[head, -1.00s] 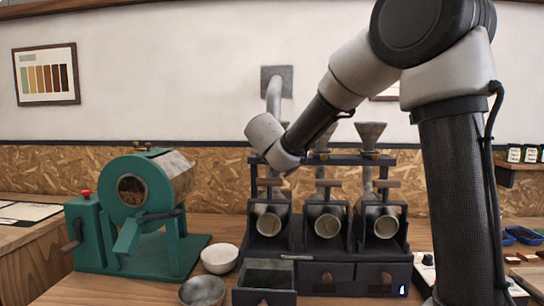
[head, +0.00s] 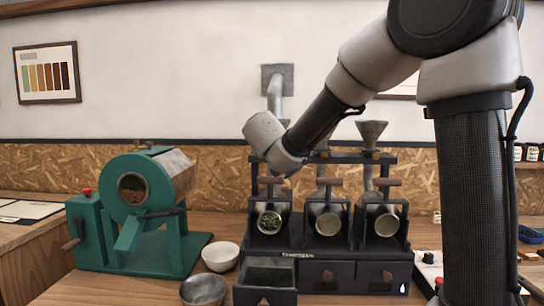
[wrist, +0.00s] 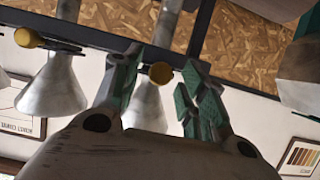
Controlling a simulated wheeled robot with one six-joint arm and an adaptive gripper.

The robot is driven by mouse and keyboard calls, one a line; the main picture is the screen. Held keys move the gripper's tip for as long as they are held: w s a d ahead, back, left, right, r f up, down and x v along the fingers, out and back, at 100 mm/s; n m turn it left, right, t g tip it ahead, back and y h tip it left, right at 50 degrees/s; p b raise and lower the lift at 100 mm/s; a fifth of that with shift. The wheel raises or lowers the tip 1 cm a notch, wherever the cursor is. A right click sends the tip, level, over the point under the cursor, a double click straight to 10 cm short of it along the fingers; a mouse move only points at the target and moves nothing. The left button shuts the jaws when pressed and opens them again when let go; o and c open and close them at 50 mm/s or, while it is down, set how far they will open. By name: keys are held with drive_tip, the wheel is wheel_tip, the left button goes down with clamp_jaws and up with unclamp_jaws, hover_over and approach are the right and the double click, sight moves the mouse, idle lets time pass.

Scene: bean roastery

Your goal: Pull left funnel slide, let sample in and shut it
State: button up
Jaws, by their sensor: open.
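A black rack (head: 312,256) holds three tilted metal drums, each with a funnel above. Green beans lie in the left drum (head: 269,220); the other two look empty. The left funnel is hidden behind my arm in the head view. In the wrist view, which is upside down, the left funnel (wrist: 146,108) shows behind my gripper (wrist: 160,66). The green fingers are open on either side of the round brass knob (wrist: 160,73) of its slide, which seems not gripped. How far that slide is in or out I cannot tell.
The left drawer (head: 268,276) stands open. A green roaster (head: 134,205), a white bowl (head: 220,256) and a metal bowl (head: 203,290) stand to the left. My arm blocks the right side.

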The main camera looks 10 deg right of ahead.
drive_tip(key=v, duration=1.2)
drive_tip(key=shift+c, duration=0.3)
idle(0.8)
